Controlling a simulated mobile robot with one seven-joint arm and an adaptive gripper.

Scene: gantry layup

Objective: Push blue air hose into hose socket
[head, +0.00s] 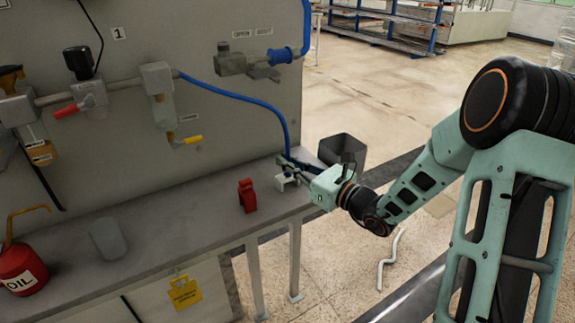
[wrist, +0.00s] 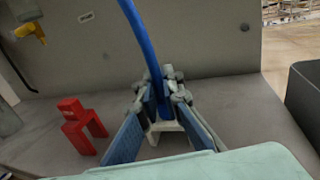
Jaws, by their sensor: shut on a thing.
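The blue air hose (head: 240,97) runs from a grey wall unit (head: 160,82) in an arc down to the bench top. My gripper (head: 291,168) is shut on its lower end, near the bench's right end. In the wrist view the hose (wrist: 146,45) comes down steeply between the fingertips of my gripper (wrist: 163,98). I cannot surely identify the hose socket; a grey wall fitting (head: 233,63) sits above.
A red block-like stand (head: 247,195) is on the bench left of my gripper. A dark open bin (head: 343,152) is close on the right. A grey cup-like object (head: 108,239) and a red oil can (head: 20,272) stand further left.

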